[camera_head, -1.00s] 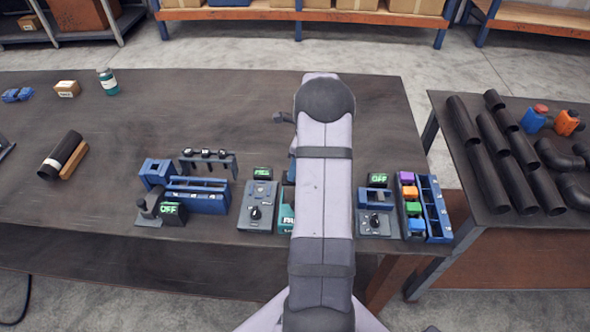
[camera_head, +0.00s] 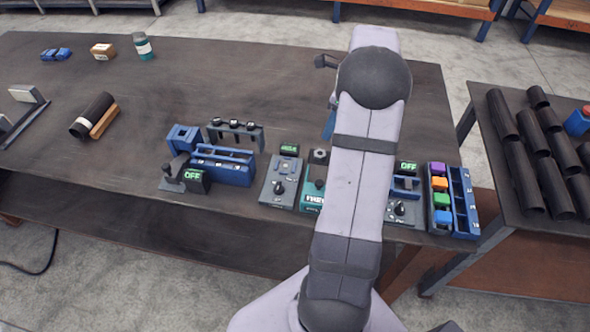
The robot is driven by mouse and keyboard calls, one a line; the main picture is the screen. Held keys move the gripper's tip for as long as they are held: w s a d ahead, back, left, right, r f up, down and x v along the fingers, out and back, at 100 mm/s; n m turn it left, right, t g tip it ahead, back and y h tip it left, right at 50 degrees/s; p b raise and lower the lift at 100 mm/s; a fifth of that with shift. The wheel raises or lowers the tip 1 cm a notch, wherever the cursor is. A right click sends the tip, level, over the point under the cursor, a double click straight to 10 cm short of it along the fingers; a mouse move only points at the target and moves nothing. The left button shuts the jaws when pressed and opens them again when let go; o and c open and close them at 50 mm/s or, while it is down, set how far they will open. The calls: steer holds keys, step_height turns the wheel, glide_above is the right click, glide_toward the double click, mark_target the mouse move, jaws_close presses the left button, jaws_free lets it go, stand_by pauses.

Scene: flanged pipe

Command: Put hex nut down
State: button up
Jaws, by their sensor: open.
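I cannot make out a hex nut for certain in this view. A small dark piece (camera_head: 320,157) sits at the back of the teal-fronted device (camera_head: 312,193), but it is too small to identify. My pale arm reaches over the right part of the table and covers part of that device's surroundings.
On the dark table (camera_head: 120,150) stand a blue holder (camera_head: 222,165), a grey control box (camera_head: 281,183), another control box (camera_head: 402,207) and a bin of coloured blocks (camera_head: 440,200). A black pipe (camera_head: 92,114) lies left. Black pipes (camera_head: 535,175) fill the right table.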

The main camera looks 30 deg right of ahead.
steer(key=s+a+n+g, duration=0.1)
steer(key=s+a+n, duration=0.2)
steer(key=a+n, duration=1.35)
steer(key=s+a+f+n+g+h, duration=0.1)
steer(key=s+a+f+n, duration=0.2)
steer(key=s+a+n, duration=1)
steer(key=shift+a+f, duration=0.15)
steer(key=shift+a, duration=1)
step_height(320, 180, down, 13)
steer(key=b, duration=1.2)
steer(key=shift+b, duration=0.4)
